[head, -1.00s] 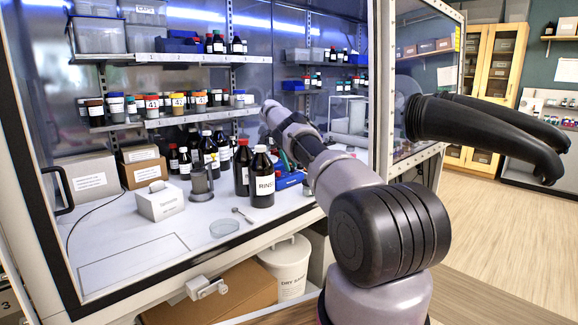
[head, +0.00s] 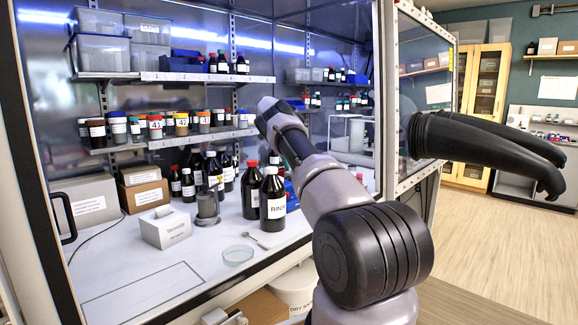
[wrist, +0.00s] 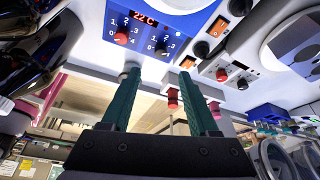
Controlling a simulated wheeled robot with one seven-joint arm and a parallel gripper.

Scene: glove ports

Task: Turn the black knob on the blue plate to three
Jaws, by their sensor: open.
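The blue plate (wrist: 186,22) is at the top of the wrist view, with a lit display reading 22 C. The black knob (wrist: 160,48) sits low on this plate, ringed by small white numbers. Which number it points to is too small to tell. A red knob (wrist: 121,38) is left of it on the same plate. My gripper (wrist: 158,76) is open and empty, its two green fingers pointing toward the plate, below the black knob in the picture and apart from it. In the head view the plate and my fingers cannot be made out.
A white panel (wrist: 240,48) with more knobs and small displays is right of the blue plate. In the head view, a glass-fronted cabinet holds dark bottles (head: 273,200), a white box (head: 165,228) and a shallow dish (head: 238,255). Wooden floor at right is open.

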